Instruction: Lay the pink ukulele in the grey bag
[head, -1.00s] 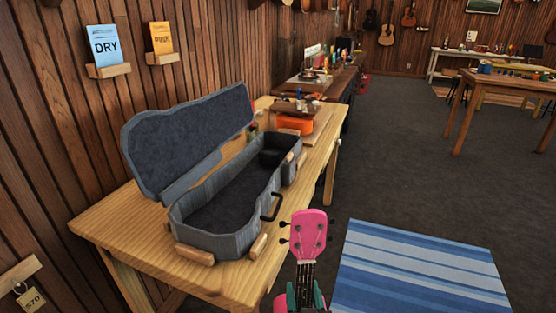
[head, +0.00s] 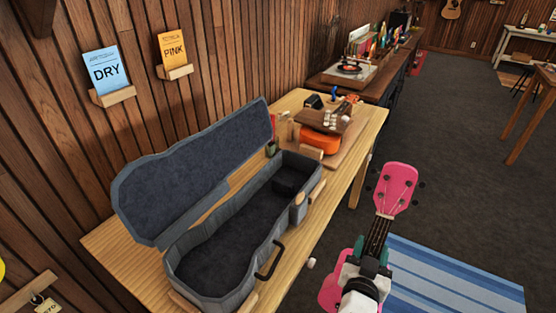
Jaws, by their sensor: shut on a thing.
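The grey bag (head: 172,272) lies open on the wooden table, its lid (head: 195,170) raised toward the wall. Its dark padded inside looks empty apart from a small block at the far end. The pink ukulele (head: 396,183) is in front of the table's right side, its pink head pointing up and away. My gripper (head: 371,252) is shut around the ukulele's neck, with green pads at the neck's sides. Part of the pink body shows below the gripper; the rest is hidden by it or cut off by the frame.
The wooden table (head: 122,254) also bears an orange instrument (head: 320,142) and small tools at its far end. Cards reading DRY (head: 103,70) and PINK (head: 173,48) hang on the wall. A blue striped rug (head: 450,275) lies on the open floor at right.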

